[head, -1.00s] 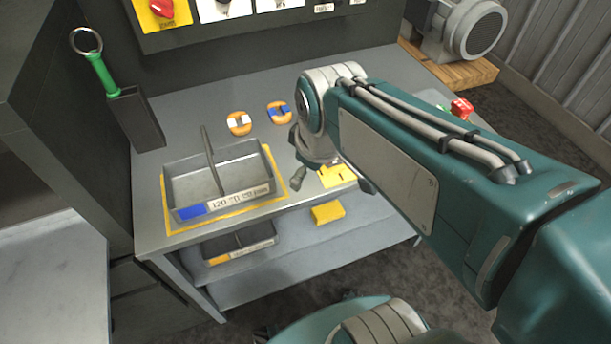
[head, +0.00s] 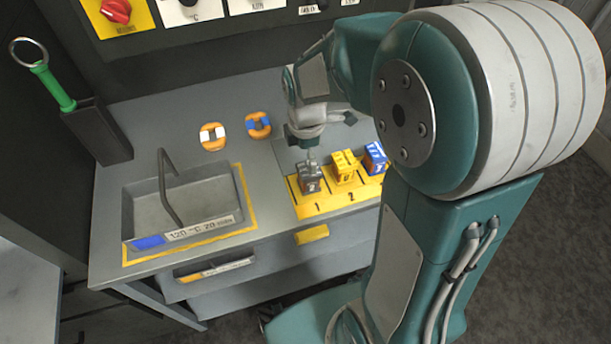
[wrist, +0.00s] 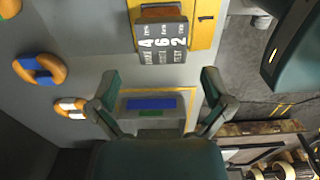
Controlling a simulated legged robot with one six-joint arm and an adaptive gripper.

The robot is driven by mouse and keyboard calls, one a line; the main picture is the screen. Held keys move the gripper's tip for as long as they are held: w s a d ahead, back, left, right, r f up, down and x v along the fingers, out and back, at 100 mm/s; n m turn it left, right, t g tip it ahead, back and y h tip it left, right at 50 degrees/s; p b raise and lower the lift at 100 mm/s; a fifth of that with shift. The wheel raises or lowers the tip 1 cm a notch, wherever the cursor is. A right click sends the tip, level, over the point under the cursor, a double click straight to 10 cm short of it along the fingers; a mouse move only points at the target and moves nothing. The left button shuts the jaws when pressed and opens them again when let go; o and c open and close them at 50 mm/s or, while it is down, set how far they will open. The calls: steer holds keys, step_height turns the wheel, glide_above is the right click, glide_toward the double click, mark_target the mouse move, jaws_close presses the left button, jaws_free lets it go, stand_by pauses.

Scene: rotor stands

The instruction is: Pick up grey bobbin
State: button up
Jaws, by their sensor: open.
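The grey bobbin (head: 310,177) stands upright on slot 1 of the yellow-marked stand (head: 318,208), at its left end. In the wrist view the grey bobbin (wrist: 162,42) shows its white-lettered face at the top, ahead of the fingertips. My gripper (head: 308,152) is over the grey bobbin in the head view; its fingers are hard to make out there. In the wrist view my gripper (wrist: 160,88) has its two fingers spread wide, with no object held between them.
A yellow bobbin (head: 344,167) and a blue one (head: 375,157) stand close to the right. A grey tray (head: 140,212) with a raised handle is at the left. Orange rings with white (head: 213,136) and blue (head: 258,125) bands lie behind. A control panel borders the back.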

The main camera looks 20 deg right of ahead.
mark_target(307, 168)
steer(key=f, duration=0.2)
steer(key=d+f, duration=0.1)
steer(key=f, duration=0.1)
steer(key=shift+s+d+f, duration=0.1)
steer(key=shift+f, duration=0.15)
steer(key=shift+a+f, duration=0.2)
steer(key=shift+f, duration=0.25)
steer(key=shift+a, duration=0.25)
steer(key=c, duration=0.5)
steer(key=shift+d, duration=0.2)
steer(key=c, duration=0.7)
